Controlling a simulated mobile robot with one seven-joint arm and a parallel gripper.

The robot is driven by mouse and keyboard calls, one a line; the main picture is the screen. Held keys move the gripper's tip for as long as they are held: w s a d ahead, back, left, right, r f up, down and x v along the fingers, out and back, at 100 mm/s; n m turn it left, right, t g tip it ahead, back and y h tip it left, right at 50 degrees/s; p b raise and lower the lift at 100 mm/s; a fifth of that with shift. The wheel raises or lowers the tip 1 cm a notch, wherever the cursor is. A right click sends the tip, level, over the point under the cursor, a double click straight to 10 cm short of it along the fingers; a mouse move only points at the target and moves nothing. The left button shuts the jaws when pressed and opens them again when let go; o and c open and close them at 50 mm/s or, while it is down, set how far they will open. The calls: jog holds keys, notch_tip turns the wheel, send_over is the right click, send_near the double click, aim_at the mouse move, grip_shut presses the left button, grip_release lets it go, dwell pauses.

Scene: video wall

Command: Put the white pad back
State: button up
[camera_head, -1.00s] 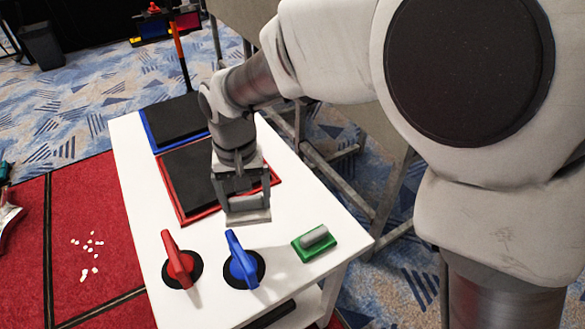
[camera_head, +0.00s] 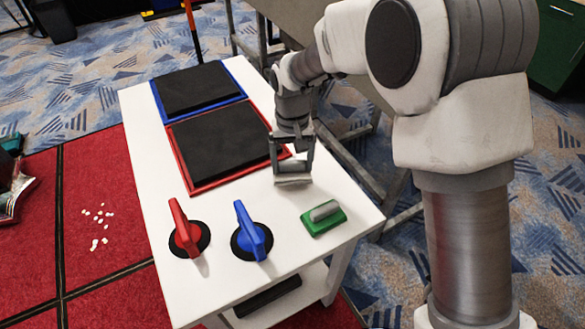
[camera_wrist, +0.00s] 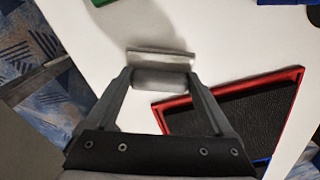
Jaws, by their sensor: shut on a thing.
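My gripper (camera_head: 293,168) is shut on the grey handle of the white pad (camera_head: 292,181) above the white table (camera_head: 215,205). In the wrist view, the handle lies between the fingers (camera_wrist: 162,80) and the pad's pale plate (camera_wrist: 160,60) shows beyond it. A shadow lies on the table beside the plate. I cannot tell whether the plate touches the table. The pad is beside the near right corner of the red-framed black panel (camera_head: 220,140), and the green block with a grey handle (camera_head: 323,218) is in front and to the right.
A blue-framed black panel (camera_head: 197,88) lies behind the red one. A red knob (camera_head: 184,232) and a blue knob (camera_head: 249,236) stand upright near the table's front. Bare table lies between the knobs and the red frame. Small white bits (camera_head: 97,225) lie on the red carpet.

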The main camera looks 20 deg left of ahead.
aim_at(293, 163)
notch_tip(293, 163, down, 2)
jog(key=shift+f, duration=0.1)
jog(key=o, duration=1.1)
jog(key=shift+c, duration=0.2)
notch_tip(293, 163, up, 12)
jog(key=p, duration=0.2)
jog(key=shift+r, duration=0.2)
